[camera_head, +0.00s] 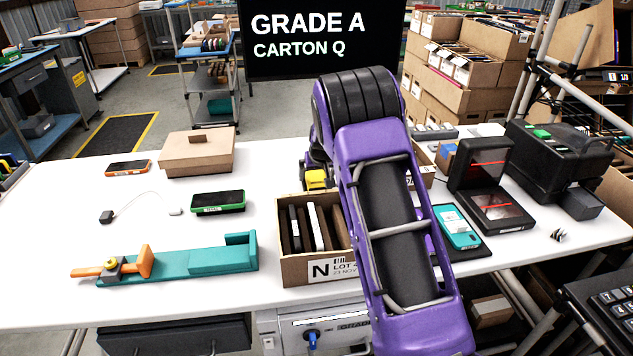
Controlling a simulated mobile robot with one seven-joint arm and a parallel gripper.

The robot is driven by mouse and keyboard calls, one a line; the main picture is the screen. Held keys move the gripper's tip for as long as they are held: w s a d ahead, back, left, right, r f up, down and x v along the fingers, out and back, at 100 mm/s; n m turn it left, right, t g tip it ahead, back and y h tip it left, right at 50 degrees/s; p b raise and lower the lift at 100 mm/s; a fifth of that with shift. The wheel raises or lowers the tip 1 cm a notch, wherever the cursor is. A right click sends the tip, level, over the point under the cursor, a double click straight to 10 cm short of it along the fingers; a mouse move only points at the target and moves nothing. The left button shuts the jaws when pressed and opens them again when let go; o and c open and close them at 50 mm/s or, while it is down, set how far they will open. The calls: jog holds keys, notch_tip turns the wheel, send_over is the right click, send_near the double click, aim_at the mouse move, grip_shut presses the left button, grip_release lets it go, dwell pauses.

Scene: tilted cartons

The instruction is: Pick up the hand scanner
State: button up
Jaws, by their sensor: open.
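My purple arm rises from the bottom of the view and bends over at the table. Its far end comes down behind the carton marked N. My gripper (315,178) shows only in part there, open, with the arm hiding much of it. A small yellow and black thing shows at that spot, and I cannot tell whether it is the hand scanner or part of my gripper. I cannot make out the hand scanner for certain elsewhere; the arm covers part of the table.
The open carton N (291,272) holds several upright devices. A green-edged phone (218,202), an orange phone (128,168), a closed brown box (197,155) and a teal fixture (210,262) lie left. A teal phone (458,232) and a black machine (556,160) are right. Bare table (70,220) shows far left.

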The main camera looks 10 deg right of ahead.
jog(key=shift+w+f, duration=0.2)
jog(key=shift+f, duration=0.1)
jog(key=shift+c, duration=0.3)
jog(key=c, duration=0.9)
jog(key=shift+c, duration=0.4)
jog(key=shift+r, duration=0.15)
